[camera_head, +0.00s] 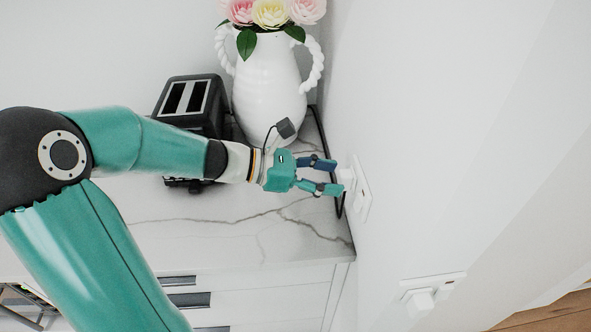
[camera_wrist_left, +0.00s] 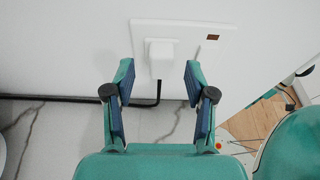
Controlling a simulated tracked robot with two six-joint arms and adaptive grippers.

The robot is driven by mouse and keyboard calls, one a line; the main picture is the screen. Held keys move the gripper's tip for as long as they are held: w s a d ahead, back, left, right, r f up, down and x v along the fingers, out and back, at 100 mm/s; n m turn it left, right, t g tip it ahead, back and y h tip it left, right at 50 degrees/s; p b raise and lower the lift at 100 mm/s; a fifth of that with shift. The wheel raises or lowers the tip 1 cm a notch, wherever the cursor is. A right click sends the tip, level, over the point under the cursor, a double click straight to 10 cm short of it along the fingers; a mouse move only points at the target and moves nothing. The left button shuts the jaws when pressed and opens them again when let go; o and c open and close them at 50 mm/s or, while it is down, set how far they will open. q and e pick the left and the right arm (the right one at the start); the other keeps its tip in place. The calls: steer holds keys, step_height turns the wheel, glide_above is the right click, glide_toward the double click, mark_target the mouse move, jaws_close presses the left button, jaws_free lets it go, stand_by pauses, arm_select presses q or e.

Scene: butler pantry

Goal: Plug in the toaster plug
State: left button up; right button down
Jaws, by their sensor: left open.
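A white plug (camera_wrist_left: 161,58) sits against a white wall socket plate (camera_wrist_left: 205,38), and it also shows in the head view (camera_head: 347,176) at the plate (camera_head: 363,188). A black cord (camera_wrist_left: 157,92) hangs from the plug and runs left along the wall's foot. My left gripper (camera_wrist_left: 157,75) is open in front of the plate, its fingertips on either side of the plug with a gap at each side. It also shows in the head view (camera_head: 334,175). The black toaster (camera_head: 193,98) stands on the counter behind my left arm, which partly hides it.
A white vase (camera_head: 268,85) with flowers stands beside the toaster, close to my left wrist. A second socket (camera_head: 432,290) is on the wall further right. The marble counter (camera_head: 230,230) has clear room at its front, above drawers (camera_head: 240,295).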

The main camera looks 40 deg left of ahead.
arm_select(q)
steer(key=v, duration=1)
